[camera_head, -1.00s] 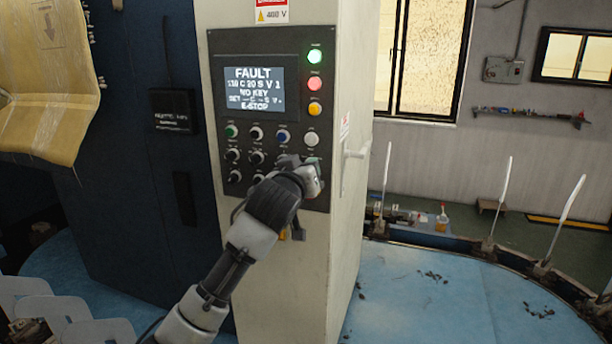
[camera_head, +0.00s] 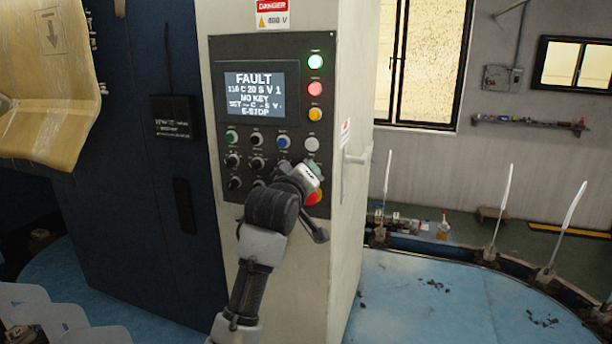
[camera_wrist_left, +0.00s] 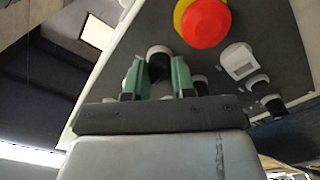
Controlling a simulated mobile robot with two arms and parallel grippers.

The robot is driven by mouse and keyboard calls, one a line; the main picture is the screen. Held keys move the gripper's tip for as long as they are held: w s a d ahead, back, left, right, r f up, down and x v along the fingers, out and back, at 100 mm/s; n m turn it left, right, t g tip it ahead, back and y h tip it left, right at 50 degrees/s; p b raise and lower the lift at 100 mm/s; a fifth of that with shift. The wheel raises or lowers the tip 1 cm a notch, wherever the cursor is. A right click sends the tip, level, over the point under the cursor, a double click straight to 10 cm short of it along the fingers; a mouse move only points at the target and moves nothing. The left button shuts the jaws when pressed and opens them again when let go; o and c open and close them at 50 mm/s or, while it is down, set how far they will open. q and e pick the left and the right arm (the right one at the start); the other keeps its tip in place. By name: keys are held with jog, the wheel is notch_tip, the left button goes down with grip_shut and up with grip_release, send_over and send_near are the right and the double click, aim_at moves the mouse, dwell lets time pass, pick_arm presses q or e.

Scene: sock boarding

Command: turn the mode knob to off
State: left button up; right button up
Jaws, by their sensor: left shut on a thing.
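The grey control panel (camera_head: 223,112) on the cream cabinet carries rows of buttons and black knobs, such as one at its lower left (camera_head: 234,183). My left gripper (camera_wrist_left: 157,78) is shut on a black knob with a pale base (camera_wrist_left: 159,55), held between its green finger pads. In the head view my left gripper (camera_head: 298,178) is at the panel's lower right, and its wrist hides that knob and part of the bottom row. I cannot read the labels, so I cannot tell which knob is held or its setting.
A red emergency stop button (camera_head: 315,197) with a yellow collar is close beside the gripper, and in the wrist view (camera_wrist_left: 206,23). The screen (camera_head: 262,92) reads FAULT and E-STOP.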

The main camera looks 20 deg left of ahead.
pick_arm(q)
jog(key=o, duration=0.9)
jog(key=shift+o, duration=0.2)
jog(key=s+b, duration=0.4)
jog(key=s, duration=0.6)
jog(key=shift+s+a+b, duration=0.2)
jog(key=shift+s+b, duration=0.1)
jog(key=shift+s, duration=0.1)
jog(key=shift+f, duration=0.1)
